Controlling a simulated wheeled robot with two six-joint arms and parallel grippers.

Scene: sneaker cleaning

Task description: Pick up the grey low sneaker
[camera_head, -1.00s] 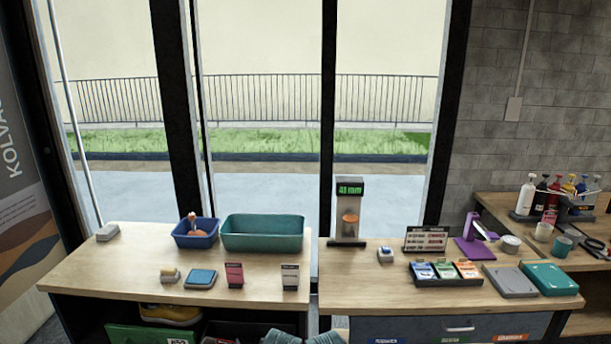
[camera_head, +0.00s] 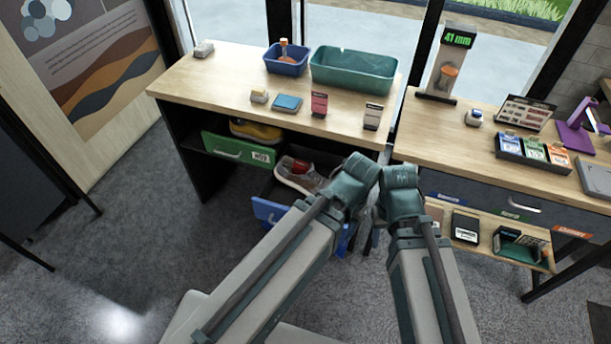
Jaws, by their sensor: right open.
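A grey low sneaker (camera_head: 298,174) with a red patch and a pale sole lies in the open blue-fronted lower drawer (camera_head: 268,211) under the left table. My left forearm and wrist cover part of the drawer. My right gripper (camera_head: 369,228) is open and hangs below the two wrists, to the right of the sneaker and apart from it. It is small and partly covered. My left gripper is hidden behind its own arm.
A green-fronted drawer (camera_head: 236,148) with a yellow shoe (camera_head: 256,131) is just above. The wooden tabletop (camera_head: 215,82) holds a blue bin (camera_head: 287,66) and a green bin (camera_head: 350,76). An open drawer (camera_head: 480,238) juts out at right. Grey floor at left is free.

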